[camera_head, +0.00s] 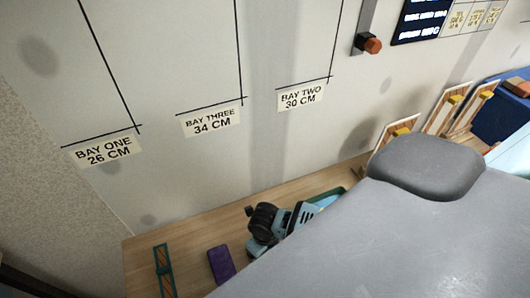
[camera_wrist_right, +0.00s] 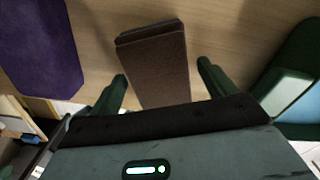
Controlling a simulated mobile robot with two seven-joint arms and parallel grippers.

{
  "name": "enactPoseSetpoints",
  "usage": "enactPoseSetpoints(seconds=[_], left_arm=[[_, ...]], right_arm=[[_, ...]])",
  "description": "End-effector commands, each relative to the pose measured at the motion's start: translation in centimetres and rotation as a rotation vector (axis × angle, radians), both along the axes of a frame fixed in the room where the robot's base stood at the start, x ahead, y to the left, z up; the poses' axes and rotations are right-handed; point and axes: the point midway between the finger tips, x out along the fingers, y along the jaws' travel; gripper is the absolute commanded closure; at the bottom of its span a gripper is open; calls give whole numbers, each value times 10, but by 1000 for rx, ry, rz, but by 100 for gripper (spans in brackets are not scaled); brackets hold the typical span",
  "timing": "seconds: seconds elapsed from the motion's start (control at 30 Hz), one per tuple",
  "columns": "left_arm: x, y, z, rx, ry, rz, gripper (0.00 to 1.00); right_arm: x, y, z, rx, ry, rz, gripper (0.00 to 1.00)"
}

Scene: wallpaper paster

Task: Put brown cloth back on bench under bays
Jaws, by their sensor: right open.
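The brown cloth (camera_wrist_right: 155,70) shows in the right wrist view as a thick, dark brown folded pad. It lies over the wooden bench top (camera_wrist_right: 220,35), between the two fingers of my right gripper (camera_wrist_right: 160,80). The fingers are apart, with a visible gap on each side of the cloth. In the head view my right gripper (camera_head: 268,222) is low over the bench (camera_head: 195,225) below the bay labels. The cloth cannot be made out there, and my grey arm covers much of the bench. My left gripper is not in view.
A purple cloth (camera_head: 221,264) and a green and brown tool (camera_head: 163,270) lie left of the gripper. A green tray (camera_wrist_right: 280,75) with light blue inside is close on the right. Labels for bay one (camera_head: 103,150), bay three (camera_head: 210,122) and bay two (camera_head: 300,97) are on the wall.

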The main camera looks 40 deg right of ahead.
Motion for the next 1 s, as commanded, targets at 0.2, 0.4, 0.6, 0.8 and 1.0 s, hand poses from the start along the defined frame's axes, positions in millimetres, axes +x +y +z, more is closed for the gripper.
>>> enactPoseSetpoints(seconds=[0.2, 0.4, 0.6, 0.8, 1.0], left_arm=[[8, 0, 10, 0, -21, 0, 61], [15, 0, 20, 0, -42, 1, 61], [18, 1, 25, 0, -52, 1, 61], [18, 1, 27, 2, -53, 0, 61], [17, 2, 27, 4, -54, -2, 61]], right_arm=[[3, 0, 31, 0, -9, 2, 17], [3, 0, 73, -1, -9, 2, 17], [2, 0, 105, 1, -6, 1, 17], [1, 1, 120, 1, -2, 0, 17], [0, 1, 121, 1, 1, 0, 17]])
